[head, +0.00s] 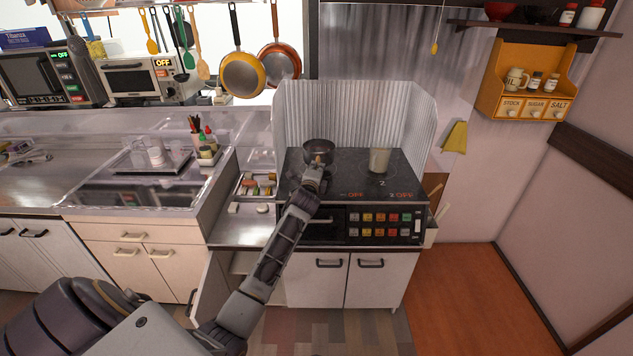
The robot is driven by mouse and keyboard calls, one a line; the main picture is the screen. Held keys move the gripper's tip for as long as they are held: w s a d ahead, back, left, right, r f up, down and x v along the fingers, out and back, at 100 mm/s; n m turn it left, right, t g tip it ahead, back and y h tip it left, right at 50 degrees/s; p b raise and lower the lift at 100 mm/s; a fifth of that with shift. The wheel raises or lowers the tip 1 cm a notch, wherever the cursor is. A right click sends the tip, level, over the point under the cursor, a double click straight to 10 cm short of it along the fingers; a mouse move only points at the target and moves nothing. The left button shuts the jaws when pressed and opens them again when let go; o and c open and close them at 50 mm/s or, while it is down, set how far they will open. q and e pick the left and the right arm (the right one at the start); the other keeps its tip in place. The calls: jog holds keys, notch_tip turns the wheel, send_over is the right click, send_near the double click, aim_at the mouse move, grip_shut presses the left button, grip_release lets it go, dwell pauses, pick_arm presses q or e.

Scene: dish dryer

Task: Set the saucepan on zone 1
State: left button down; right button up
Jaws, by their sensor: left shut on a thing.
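The saucepan (319,149) is a small dark pan at the left part of the black cooktop (350,168). My left gripper (316,163) is shut at its near side, on what looks like its handle. The arm hides much of the handle and part of the cooktop's left side. I cannot tell if the pan's base touches the surface. A "2" marks the right zone, where a pale pot or cup (379,160) stands upright. The left zone's mark is hidden. My right gripper is not in view.
A corrugated metal splash guard (350,112) stands behind and beside the cooktop. A control panel (383,223) with coloured buttons is on its front. A tray of small items (257,184) lies left of it. Frying pans (243,74) hang at the back.

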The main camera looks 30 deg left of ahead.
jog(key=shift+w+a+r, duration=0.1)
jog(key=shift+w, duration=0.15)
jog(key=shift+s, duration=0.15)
pick_arm(q)
jog(key=shift+f, duration=0.7)
jog(key=shift+f+b, duration=0.3)
jog(key=shift+f, duration=0.8)
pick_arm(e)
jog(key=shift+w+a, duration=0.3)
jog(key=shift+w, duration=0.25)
